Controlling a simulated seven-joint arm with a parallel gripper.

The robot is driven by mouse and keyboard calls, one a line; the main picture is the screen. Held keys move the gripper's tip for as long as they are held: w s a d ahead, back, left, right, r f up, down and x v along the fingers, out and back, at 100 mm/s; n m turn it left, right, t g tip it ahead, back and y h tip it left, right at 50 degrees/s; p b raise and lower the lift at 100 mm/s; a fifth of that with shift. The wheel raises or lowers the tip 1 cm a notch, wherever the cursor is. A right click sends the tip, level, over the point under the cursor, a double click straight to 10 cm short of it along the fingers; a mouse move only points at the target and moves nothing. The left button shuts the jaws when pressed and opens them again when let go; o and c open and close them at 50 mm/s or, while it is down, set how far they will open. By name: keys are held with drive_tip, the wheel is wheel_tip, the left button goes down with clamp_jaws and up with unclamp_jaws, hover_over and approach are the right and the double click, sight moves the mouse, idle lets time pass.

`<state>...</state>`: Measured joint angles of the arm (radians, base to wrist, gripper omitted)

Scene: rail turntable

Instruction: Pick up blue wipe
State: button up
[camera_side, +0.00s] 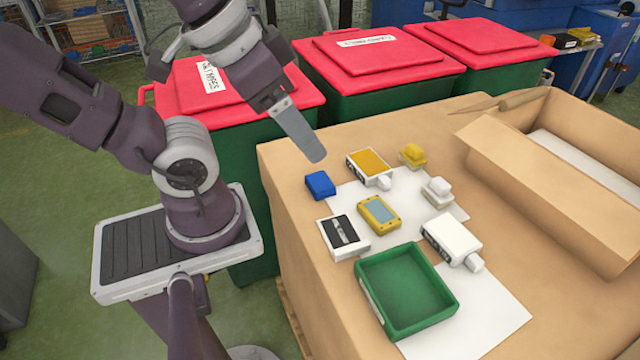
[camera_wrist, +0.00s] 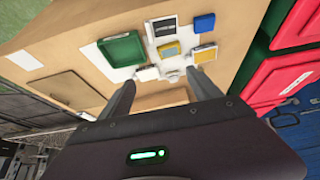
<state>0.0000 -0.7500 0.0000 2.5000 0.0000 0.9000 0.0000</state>
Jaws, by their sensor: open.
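The blue wipe (camera_side: 320,184) is a small blue block lying on the cardboard surface near its left edge, left of the white sheets. It also shows at the upper right in the wrist view (camera_wrist: 204,22). My gripper (camera_side: 316,155) is above the back left part of the cardboard surface, apart from the wipe. In the wrist view my gripper (camera_wrist: 158,84) has its two fingers spread wide with nothing held between them.
Near the wipe are a white-and-yellow device (camera_side: 369,168), a yellow device (camera_side: 379,215), a black-and-white box (camera_side: 343,237) and a green tray (camera_side: 370,300). An open cardboard box (camera_side: 545,195) stands right. Red-lidded bins (camera_side: 375,55) stand behind.

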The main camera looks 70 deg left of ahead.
drive_tip(key=n+g, duration=0.6)
drive_tip(key=n, duration=1.2)
hover_over(320, 180)
drive_tip(key=f, duration=1.9)
drive_tip(key=shift+s+d+f, duration=0.15)
drive_tip(key=shift+d+f, duration=0.05)
drive_tip(key=shift+f, duration=0.15)
drive_tip(key=f, duration=0.7)
drive_tip(key=shift+w+a+f, duration=0.1)
drive_tip(key=shift+w+a, duration=0.05)
drive_tip(key=shift+w, duration=0.05)
drive_tip(key=c, duration=1.4)
wheel_tip(320, 180, up, 10)
drive_tip(key=shift+r, duration=0.1)
